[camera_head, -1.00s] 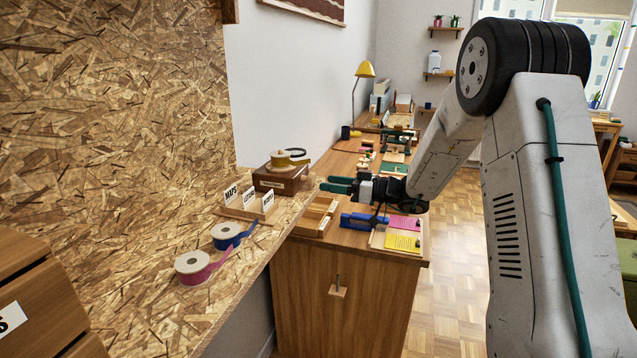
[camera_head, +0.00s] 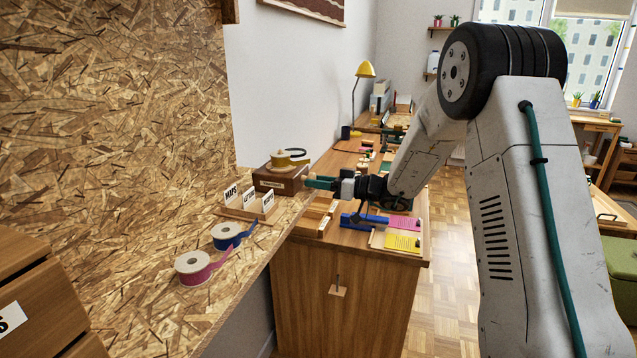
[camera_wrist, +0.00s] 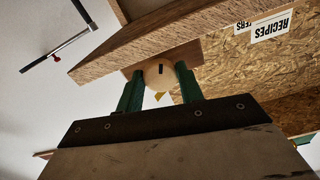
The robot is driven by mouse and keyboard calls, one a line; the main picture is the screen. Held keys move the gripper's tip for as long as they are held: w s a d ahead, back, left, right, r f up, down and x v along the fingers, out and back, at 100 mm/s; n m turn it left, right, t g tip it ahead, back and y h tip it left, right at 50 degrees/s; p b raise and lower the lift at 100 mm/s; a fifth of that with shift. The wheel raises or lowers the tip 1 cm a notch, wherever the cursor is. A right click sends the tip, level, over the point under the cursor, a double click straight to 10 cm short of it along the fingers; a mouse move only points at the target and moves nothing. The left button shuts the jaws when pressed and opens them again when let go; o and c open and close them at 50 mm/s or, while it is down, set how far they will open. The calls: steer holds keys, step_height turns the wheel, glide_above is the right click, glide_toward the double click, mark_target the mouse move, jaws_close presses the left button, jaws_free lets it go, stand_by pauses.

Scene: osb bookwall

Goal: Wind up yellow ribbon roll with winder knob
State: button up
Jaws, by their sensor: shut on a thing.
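The yellow ribbon roll (camera_head: 281,156) lies on top of a brown wooden winder box (camera_head: 268,183), at the far end of the chipboard shelf. A strip of yellow ribbon runs off its right side. My gripper (camera_head: 310,181) is at the right side of the box, its green fingers pointing left. In the wrist view my gripper (camera_wrist: 159,82) has its fingers on either side of a pale round knob (camera_wrist: 157,72) with a dark slot, and is shut on it. The knob is hidden in the head view.
A card rack (camera_head: 245,212) with labelled cards stands in front of the box. A blue ribbon roll (camera_head: 227,235) and a pink ribbon roll (camera_head: 193,267) lie nearer on the shelf. The desk (camera_head: 345,255) on the right holds a blue tool and sticky notes.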

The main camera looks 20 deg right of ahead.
steer(key=m, duration=0.4)
steer(key=o, duration=1)
